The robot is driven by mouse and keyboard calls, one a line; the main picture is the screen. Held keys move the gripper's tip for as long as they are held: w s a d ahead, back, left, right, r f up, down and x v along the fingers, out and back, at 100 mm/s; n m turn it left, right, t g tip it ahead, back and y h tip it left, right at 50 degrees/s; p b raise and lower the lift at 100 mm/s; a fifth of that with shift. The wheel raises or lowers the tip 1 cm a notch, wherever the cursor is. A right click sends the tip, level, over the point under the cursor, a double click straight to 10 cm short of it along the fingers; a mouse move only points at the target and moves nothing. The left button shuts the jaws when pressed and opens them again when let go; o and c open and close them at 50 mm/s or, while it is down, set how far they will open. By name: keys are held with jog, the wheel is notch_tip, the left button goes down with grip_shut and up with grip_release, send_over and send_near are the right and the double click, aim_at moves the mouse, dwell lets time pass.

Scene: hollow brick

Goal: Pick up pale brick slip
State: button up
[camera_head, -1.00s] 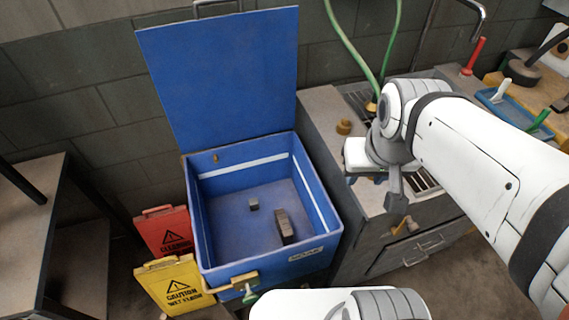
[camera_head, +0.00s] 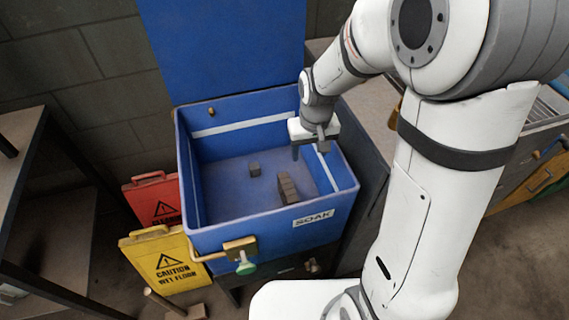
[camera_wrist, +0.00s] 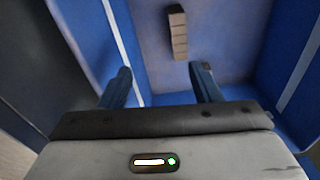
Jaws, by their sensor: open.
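A long grey-brown brick piece (camera_head: 287,188), marked across into several segments, lies on the floor of the open blue bin (camera_head: 240,236) labelled SOAK. It also shows in the wrist view (camera_wrist: 178,34), ahead of the fingers. It is the likeliest brick slip, but its colour is not clearly pale. My gripper (camera_head: 310,151) is open and empty, above the right back part of the bin. In the wrist view both fingers (camera_wrist: 163,72) are apart, with the brick piece beyond them.
A brass-coloured latch with a green knob (camera_head: 243,258) is at the front. Yellow (camera_head: 168,262) and red (camera_head: 153,200) caution signs stand left. A grey counter (camera_head: 355,115) adjoins right.

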jog(key=g+b, duration=0.1)
jog(key=b, duration=0.4)
send_over(288, 187)
jog(key=s, duration=0.1)
jog(key=shift+n, duration=0.4)
notch_tip(288, 187, down, 17)
jog(key=shift+d, duration=0.15)
jog(key=f, duration=0.2)
jog(key=f+b, duration=0.1)
jog(key=f, duration=0.2)
jog(key=w+f, duration=0.1)
jog(key=f, duration=0.1)
jog(key=shift+a+f+b, duration=0.2)
jog(key=shift+f+b, duration=0.1)
jog(key=shift+f, duration=0.05)
jog(key=c, duration=1.2)
